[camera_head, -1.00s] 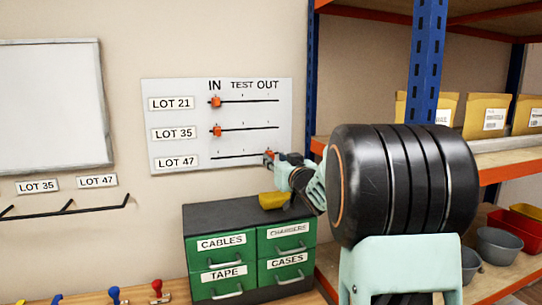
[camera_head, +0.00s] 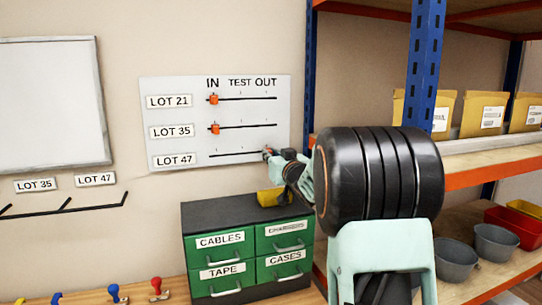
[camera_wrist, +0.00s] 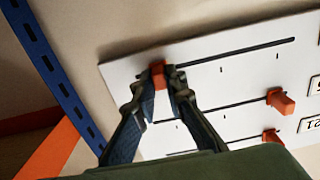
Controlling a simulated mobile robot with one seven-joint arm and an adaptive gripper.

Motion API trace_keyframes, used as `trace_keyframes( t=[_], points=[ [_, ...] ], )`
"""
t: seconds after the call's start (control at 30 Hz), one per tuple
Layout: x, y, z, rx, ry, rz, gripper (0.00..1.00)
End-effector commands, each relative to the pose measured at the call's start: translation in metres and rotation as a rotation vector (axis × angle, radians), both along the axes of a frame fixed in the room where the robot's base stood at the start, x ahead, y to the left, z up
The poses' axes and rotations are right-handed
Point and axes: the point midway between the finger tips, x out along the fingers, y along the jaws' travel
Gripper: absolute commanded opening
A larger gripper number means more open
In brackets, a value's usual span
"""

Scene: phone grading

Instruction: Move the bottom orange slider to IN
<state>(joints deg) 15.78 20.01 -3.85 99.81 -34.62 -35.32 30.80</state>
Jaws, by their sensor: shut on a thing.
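The white panel (camera_head: 180,87) on the wall has three slotted rows under IN, TEST and OUT. The bottom orange slider (camera_head: 266,152), in the LOT 47 row, sits toward the OUT end. The top slider (camera_head: 213,99) and the middle slider (camera_head: 214,129) are at IN. My gripper (camera_head: 270,153) is at the bottom slider, reaching in from the right. In the wrist view my gripper (camera_wrist: 162,80) is shut on the bottom slider (camera_wrist: 158,70), which shows between the fingertips. The fingers partly hide it.
A green drawer cabinet (camera_head: 249,243) with a yellow object (camera_head: 272,197) on top stands below the panel. A blue shelf post (camera_head: 310,75) is close on the right. The slot left of the bottom slider is clear.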

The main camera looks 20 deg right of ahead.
Motion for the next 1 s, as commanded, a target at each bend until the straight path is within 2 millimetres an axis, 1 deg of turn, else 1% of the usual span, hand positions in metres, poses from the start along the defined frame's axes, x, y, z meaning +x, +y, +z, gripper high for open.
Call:
trace_keyframes(
  t=[0.27, 0.37, 0.47, 0.57, 0.8, 1.0],
  points=[
    [0.000, 0.000, 0.000, 0.000, 0.000, 0.000, 0.00],
    [0.000, 0.003, -0.001, 0.000, 0.000, 0.001, 0.00],
    [0.000, 0.010, -0.002, -0.001, -0.002, 0.002, 0.00],
    [0.000, 0.022, -0.003, 0.000, -0.002, 0.003, 0.00],
    [0.000, 0.060, -0.005, 0.001, -0.004, 0.005, 0.00],
    [0.000, 0.089, -0.005, 0.000, -0.003, 0.004, 0.00]
  ],
)
